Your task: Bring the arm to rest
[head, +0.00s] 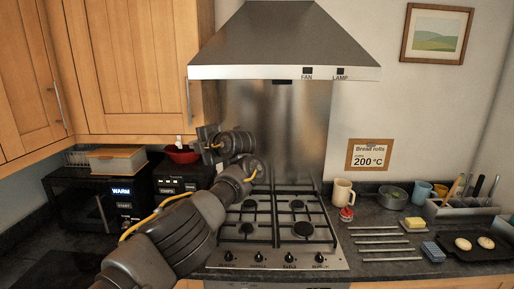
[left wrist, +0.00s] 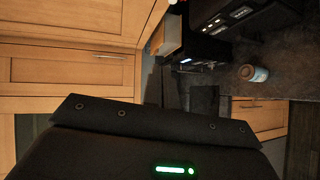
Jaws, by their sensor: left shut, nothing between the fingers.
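My left arm (head: 180,232) comes in from the lower left of the head view and reaches up in front of the left side of the hob. My left gripper (head: 207,140) is at its far end, raised in front of the wall beside the red bowl, and points left. It is shut and holds nothing. In the left wrist view the dark gripper body (left wrist: 150,140) with a green light fills the bottom. My right gripper is in neither view.
A gas hob (head: 275,228) lies under a steel hood (head: 285,40). A microwave (head: 75,200), a black toaster (head: 178,178) and a red bowl (head: 181,155) stand left. Wooden cupboards (head: 130,60) hang upper left.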

